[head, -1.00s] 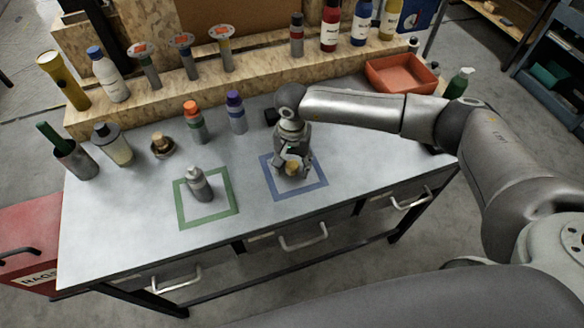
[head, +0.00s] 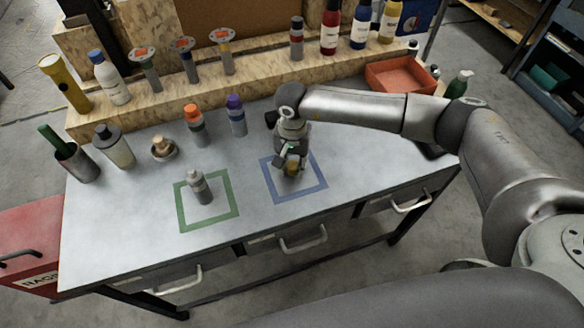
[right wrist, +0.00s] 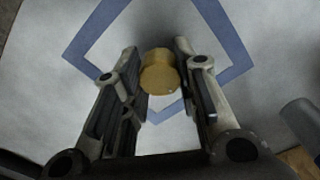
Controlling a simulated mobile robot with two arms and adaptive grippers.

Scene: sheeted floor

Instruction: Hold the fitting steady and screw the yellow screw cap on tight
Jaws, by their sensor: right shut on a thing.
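The yellow screw cap (head: 292,168) is inside the blue square outline on the bench. In the right wrist view the cap (right wrist: 160,72) sits between the two fingertips. My right gripper (head: 290,163) points down over the blue square and is shut on the cap. I cannot tell whether the cap touches the bench. A grey fitting with a lighter narrow neck (head: 200,188) stands upright inside the green square outline, left of my right gripper and apart from it. My left gripper is not in view.
An orange-capped bottle (head: 195,125) and a purple-capped bottle (head: 236,115) stand behind the squares. Several containers stand at the left. A wooden riser (head: 270,75) runs along the back, and a red tray (head: 400,76) sits at the back right. The front right bench top is clear.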

